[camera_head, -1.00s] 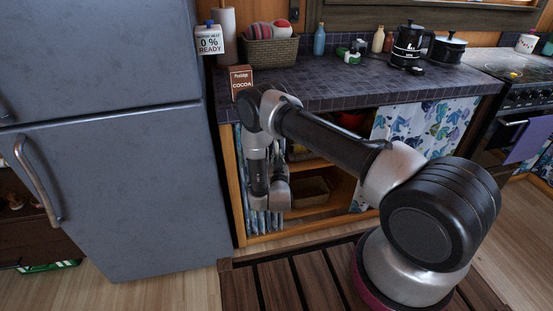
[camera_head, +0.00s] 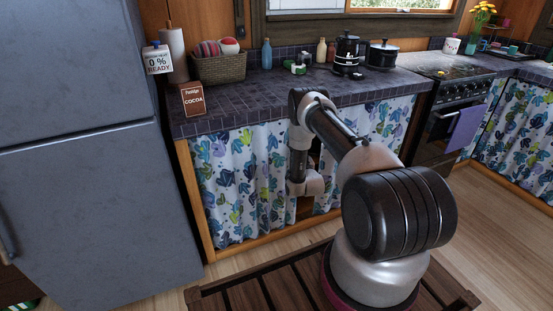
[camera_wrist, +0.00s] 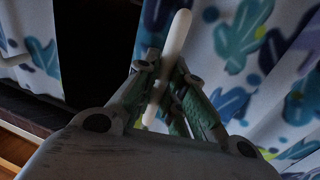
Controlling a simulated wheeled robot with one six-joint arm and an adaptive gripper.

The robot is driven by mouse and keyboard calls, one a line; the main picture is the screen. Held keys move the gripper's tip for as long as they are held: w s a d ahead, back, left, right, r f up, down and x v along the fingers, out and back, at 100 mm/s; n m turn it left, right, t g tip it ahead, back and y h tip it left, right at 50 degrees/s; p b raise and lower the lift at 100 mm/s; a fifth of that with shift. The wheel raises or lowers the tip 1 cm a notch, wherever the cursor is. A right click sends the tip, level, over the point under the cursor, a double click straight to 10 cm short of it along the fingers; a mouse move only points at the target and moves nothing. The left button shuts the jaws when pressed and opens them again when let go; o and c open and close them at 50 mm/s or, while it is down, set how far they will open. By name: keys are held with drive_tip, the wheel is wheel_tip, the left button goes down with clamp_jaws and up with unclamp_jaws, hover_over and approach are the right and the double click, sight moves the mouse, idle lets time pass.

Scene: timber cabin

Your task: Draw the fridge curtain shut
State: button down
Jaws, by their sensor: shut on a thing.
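The fridge curtain (camera_head: 240,180), white with blue, green and purple leaves, hangs under the counter beside the fridge. It is spread from the left post to my wrist. A second patterned curtain (camera_head: 385,125) hangs to the right. A narrow dark gap shows between them around my wrist. My gripper (camera_wrist: 163,85) is shut on a pale upright rod (camera_wrist: 178,35), which looks like a curtain pull. In the wrist view, patterned cloth (camera_wrist: 245,50) hangs right of the rod, and a dark opening lies to the left. In the head view my wrist hides the fingers.
The grey fridge (camera_head: 90,190) stands close on the left. The counter (camera_head: 255,95) holds a cocoa box (camera_head: 193,100), a basket (camera_head: 222,68) and a black kettle (camera_head: 347,50). The stove (camera_head: 455,110) is at right. A slatted wooden mat (camera_head: 250,295) lies on the floor below.

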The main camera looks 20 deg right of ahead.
drive_tip(key=d, duration=1.2)
drive_tip(key=shift+d, duration=0.25)
drive_tip(key=c, duration=1.5)
unclamp_jaws()
drive_tip(key=shift+d, duration=0.15)
drive_tip(key=shift+s, duration=0.1)
drive_tip(key=s, duration=0.4)
drive_tip(key=s+a, duration=0.1)
drive_tip(key=s, duration=0.2)
drive_tip(key=s+a, duration=0.1)
drive_tip(key=s, duration=0.3)
drive_tip(key=shift+s+a, duration=0.25)
drive_tip(key=shift+s, duration=0.05)
